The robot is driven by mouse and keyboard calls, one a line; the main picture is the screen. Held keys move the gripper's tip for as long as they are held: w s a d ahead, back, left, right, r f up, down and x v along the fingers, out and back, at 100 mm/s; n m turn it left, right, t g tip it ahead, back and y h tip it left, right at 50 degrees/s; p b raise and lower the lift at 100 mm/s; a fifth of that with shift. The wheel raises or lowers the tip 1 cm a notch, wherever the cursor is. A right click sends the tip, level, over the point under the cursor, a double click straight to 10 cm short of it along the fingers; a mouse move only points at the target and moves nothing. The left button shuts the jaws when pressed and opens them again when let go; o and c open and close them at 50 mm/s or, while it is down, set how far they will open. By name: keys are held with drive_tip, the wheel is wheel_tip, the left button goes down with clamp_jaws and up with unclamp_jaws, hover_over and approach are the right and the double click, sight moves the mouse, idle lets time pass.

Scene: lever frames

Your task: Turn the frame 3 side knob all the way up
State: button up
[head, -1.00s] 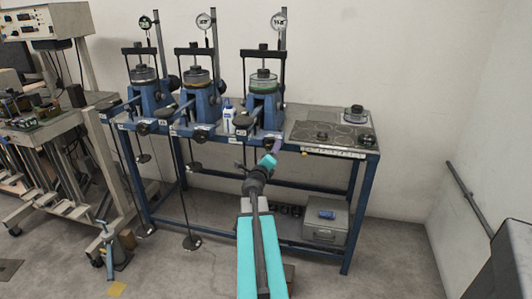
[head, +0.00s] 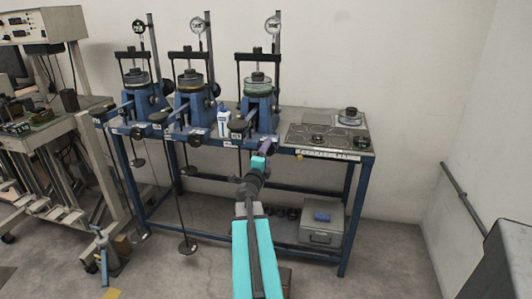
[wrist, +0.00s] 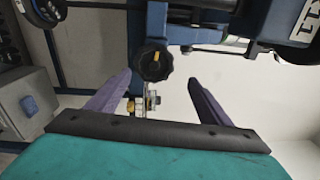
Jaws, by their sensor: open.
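Frame 3 (head: 262,108) is the rightmost of the three blue lever frames on the bench in the head view. A black ridged side knob (wrist: 153,62) with an orange mark on top shows in the wrist view, ahead of my gripper and roughly between its fingers. My gripper (wrist: 160,77) is open, with nothing seen held; its two purple fingers are spread, and I see no clear contact with the knob. In the head view my gripper (head: 268,146) is at the bench's front edge below frame 3. It hides most of the knob there.
The blue bench (head: 350,185) has a steel plate (head: 345,138) with small round parts right of frame 3. A grey case (head: 322,226) sits on the lower shelf. Hanging weights (head: 187,247) are at the left.

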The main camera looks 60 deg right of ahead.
drive_tip(key=s+a+n+p, duration=0.2)
drive_tip(key=a+n+p, duration=0.8)
drive_tip(key=n+p, duration=0.5)
drive_tip(key=shift+f+n+t+y+p, duration=0.3)
drive_tip(key=shift+f+n+t, duration=0.1)
drive_tip(key=shift+n, duration=1.1)
drive_tip(key=shift+d+f+b, duration=0.25)
drive_tip(key=shift+d+b, duration=0.1)
drive_tip(key=shift+b, duration=0.85)
drive_tip(key=b+x, duration=0.2)
drive_tip(key=b, duration=0.5)
drive_tip(key=shift+w+r+b, duration=0.1)
drive_tip(key=shift+b, duration=0.25)
drive_tip(key=b+x, duration=0.2)
drive_tip(key=x, duration=0.9)
drive_tip(key=shift+b, duration=0.35)
